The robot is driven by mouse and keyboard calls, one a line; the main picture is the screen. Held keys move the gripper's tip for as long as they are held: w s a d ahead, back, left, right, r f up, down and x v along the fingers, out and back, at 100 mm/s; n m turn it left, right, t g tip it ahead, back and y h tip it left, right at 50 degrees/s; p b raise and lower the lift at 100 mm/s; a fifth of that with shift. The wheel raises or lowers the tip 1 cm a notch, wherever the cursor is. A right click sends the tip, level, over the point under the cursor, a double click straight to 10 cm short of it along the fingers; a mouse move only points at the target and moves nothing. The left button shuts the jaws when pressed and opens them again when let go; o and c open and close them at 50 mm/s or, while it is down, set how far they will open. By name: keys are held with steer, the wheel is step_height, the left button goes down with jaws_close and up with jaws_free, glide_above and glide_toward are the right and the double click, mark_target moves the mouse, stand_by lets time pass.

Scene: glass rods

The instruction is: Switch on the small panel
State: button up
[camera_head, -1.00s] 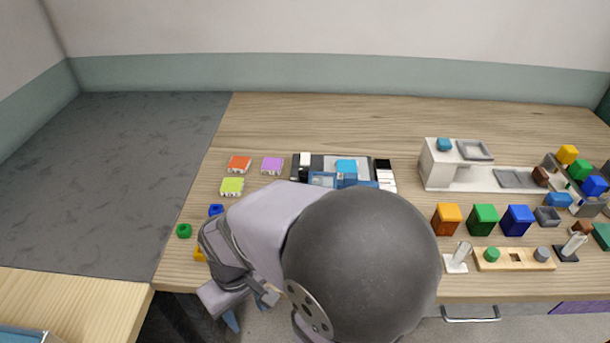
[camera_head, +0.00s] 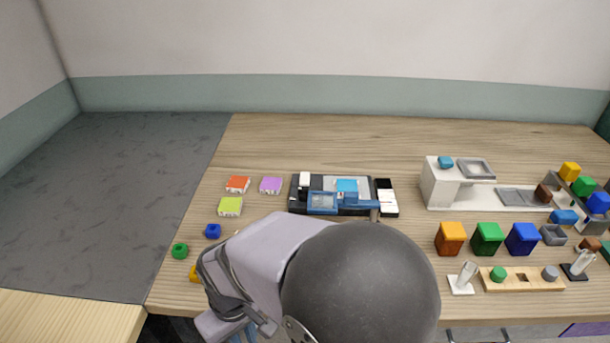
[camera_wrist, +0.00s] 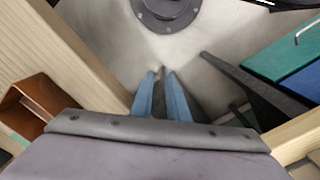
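A flat black, white and blue device (camera_head: 322,203) lies on the table in the head view, above my arm. A small black-and-white panel (camera_head: 386,197) sits at its right end; I cannot tell for certain which part is the small panel, or whether it is lit. My gripper shows in the wrist view (camera_wrist: 160,76) as two blue fingers with a narrow gap and nothing evident held between them. It points down over the floor, off the table's front edge and well away from the device. In the head view my arm hides most of it.
Orange, purple and lime blocks (camera_head: 230,206) lie left of the device. Orange, green and blue bins (camera_head: 487,238) and a white stand (camera_head: 439,188) are on the right. Grey surface (camera_head: 100,200) at left is clear. A brown box (camera_wrist: 32,105) shows at the wrist view's left.

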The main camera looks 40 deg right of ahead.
steer(key=shift+a+f, duration=0.1)
steer(key=shift+a, duration=0.05)
jaws_close()
steer(key=a+r+n+g+y+p, duration=0.2)
steer(key=a+r+n+g, duration=0.1)
steer(key=a+n+g, duration=0.15)
steer(key=w+d+r+m+t+p, duration=0.3)
steer(key=w+d+r+p, duration=0.3)
steer(key=w+d+r, duration=0.55)
steer(key=w+d+r+m+t+h+p, duration=0.1)
steer(key=w+d+r+m, duration=0.2)
steer(key=d, duration=0.7)
steer(key=w+d+r+m+t+h+p, duration=0.2)
steer(key=w+d+m, duration=0.2)
steer(key=d, duration=0.5)
steer(key=w+d+r+m+t+h+p, duration=0.1)
steer(key=w+d+r+m+p, duration=0.1)
steer(key=d, duration=0.8)
steer(key=shift+w+d+r+m+h, duration=0.35)
steer(key=shift+w+r+m+h, duration=0.05)
steer(key=shift+w+r+m, duration=0.4)
steer(key=shift+f, duration=0.1)
